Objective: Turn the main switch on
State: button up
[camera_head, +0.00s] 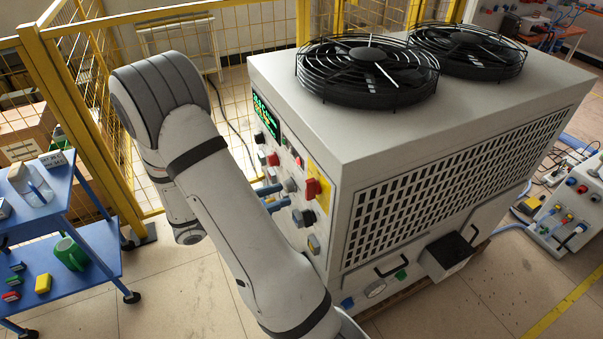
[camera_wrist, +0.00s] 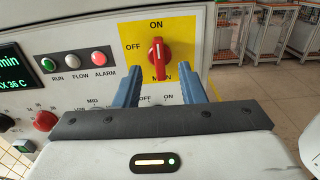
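The main switch (camera_wrist: 158,58) is a red rotary knob on a yellow plate (camera_wrist: 185,32) marked ON at the top, OFF at the left and MAIN below. Its handle stands upright, with its white mark toward ON. In the head view the red switch (camera_head: 313,187) is on the heater's left-facing panel. My gripper (camera_wrist: 158,74) is open, with one blue finger on each side of the knob's lower part and visible gaps between. Whether the tips reach the knob's depth, I cannot tell. My gripper's blue fingers (camera_head: 272,198) also show in the head view, partly hidden by my arm.
The heater (camera_head: 350,130) has two top fans. A yellow fence (camera_head: 95,110) and blue cart (camera_head: 75,270) stand at the left.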

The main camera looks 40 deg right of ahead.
aim_at(306, 186)
jog(key=p+x, duration=0.2)
jog(key=x, duration=0.5)
jog(key=shift+d+r, duration=0.1)
jog(key=shift+d, duration=0.3)
jog(key=shift+c, duration=0.6)
